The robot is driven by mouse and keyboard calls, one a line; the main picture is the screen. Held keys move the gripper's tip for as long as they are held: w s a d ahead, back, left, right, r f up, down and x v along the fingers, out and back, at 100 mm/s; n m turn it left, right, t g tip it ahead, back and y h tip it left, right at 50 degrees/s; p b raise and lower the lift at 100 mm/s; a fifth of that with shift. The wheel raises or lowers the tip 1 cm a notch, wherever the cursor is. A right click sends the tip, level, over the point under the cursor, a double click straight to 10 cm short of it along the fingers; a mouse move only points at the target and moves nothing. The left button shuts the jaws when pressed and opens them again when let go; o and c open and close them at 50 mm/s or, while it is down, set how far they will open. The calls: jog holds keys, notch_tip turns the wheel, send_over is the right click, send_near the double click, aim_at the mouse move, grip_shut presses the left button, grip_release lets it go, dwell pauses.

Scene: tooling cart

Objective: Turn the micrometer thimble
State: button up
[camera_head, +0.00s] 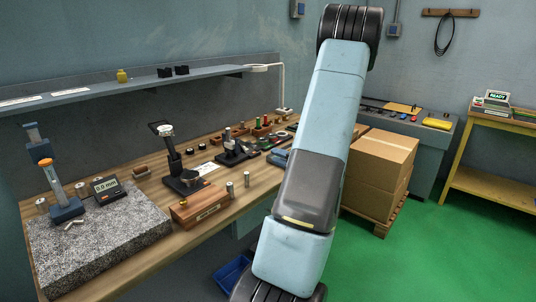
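I cannot make out the micrometer or its thimble for certain in the head view. A small grey metal piece (75,222) lies on the granite plate (125,240) at the front left, too small to identify. My own pale blue arm crosses the middle of the view and hides part of the bench's right end. My gripper is not in view.
The wooden bench (232,206) holds a dark stand (178,165), a wooden block (198,205) and several small tools. A shelf (130,82) runs above. Cardboard boxes (383,160) stand on a pallet at right. Green floor (430,250) is clear at front right.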

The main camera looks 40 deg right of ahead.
jog(key=shift+s+d, duration=0.15)
jog(key=shift+s, duration=1.8)
jog(key=w+a+r+n+g+y, duration=0.1)
jog(key=a+r+n+g+y, duration=0.25)
jog(key=a+n, duration=0.6)
jog(key=w+a+r+n+g+y, duration=0.1)
jog(key=a+r+n+g+y, duration=0.15)
jog(key=a+n+g, duration=0.65)
jog(key=a+r+n+t+y, duration=0.15)
jog(key=a+r+n, duration=0.35)
jog(key=a, duration=0.8)
jog(key=s+a+r+n+h, duration=0.2)
jog(key=s+a+n+h, duration=0.1)
jog(key=n, duration=0.6)
jog(key=s+a+r+n+g+h, duration=0.1)
jog(key=s+a+r+n+h, duration=0.1)
jog(key=s+n, duration=0.4)
jog(key=s+a+r+n+h, duration=0.3)
jog(key=s+a+r+n, duration=0.1)
jog(key=n, duration=0.8)
jog(key=shift+s+a+n+h, duration=0.35)
jog(key=shift+s+a, duration=0.2)
jog(key=shift+s, duration=0.15)
